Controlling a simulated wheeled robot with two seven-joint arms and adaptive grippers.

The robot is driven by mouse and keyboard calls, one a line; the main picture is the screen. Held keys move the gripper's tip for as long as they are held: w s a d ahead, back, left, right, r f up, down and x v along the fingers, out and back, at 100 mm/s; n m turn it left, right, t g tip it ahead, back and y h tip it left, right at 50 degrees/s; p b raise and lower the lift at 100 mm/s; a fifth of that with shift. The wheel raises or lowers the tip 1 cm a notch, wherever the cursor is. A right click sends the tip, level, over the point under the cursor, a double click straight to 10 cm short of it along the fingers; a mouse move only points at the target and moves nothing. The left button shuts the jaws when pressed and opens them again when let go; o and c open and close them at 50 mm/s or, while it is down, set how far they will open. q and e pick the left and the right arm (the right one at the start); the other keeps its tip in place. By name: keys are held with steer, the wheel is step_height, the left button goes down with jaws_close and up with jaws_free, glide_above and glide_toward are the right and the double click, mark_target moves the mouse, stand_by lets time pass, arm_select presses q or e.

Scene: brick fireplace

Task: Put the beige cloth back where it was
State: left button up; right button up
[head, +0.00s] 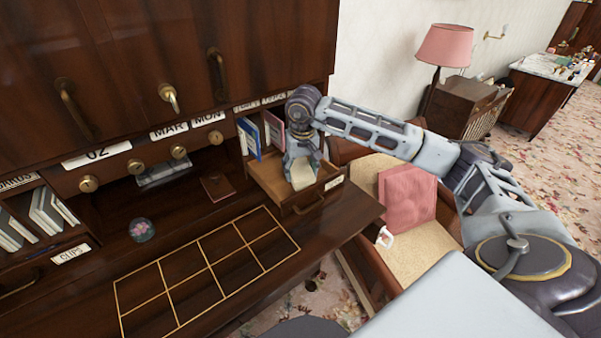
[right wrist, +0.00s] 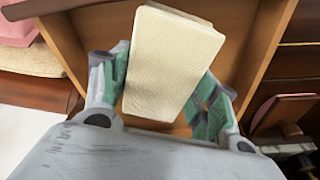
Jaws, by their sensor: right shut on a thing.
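The beige cloth (right wrist: 172,62) is a folded, textured rectangle. In the right wrist view it lies between the two green-padded fingers of my right gripper (right wrist: 165,95), which is shut on it. In the head view my right gripper (head: 302,165) points down into an open wooden drawer (head: 328,183) at the right end of the desk. The cloth (head: 302,176) shows there below the fingers, inside the drawer's outline. I cannot tell whether it touches the drawer floor. My left gripper is not in view.
Books (head: 249,138) stand in a cubby behind the drawer. A glass paperweight (head: 142,230) and a gold grid (head: 205,268) are on the desktop. A chair with a pink cushion (head: 407,198) stands right of the desk. The desktop's middle is clear.

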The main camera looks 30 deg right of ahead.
mark_target(302, 172)
steer(key=shift+f, duration=0.85)
steer(key=shift+f, duration=0.15)
steer(key=o, duration=1)
steer(key=shift+r, duration=0.2)
steer(key=shift+r, duration=0.4)
steer(key=r, duration=0.3)
steer(key=s+r+b, duration=0.1)
steer(key=r, duration=0.7)
steer(key=shift+s+a+b, duration=0.25)
steer(key=shift+s+b, duration=0.05)
steer(key=shift+b, duration=0.1)
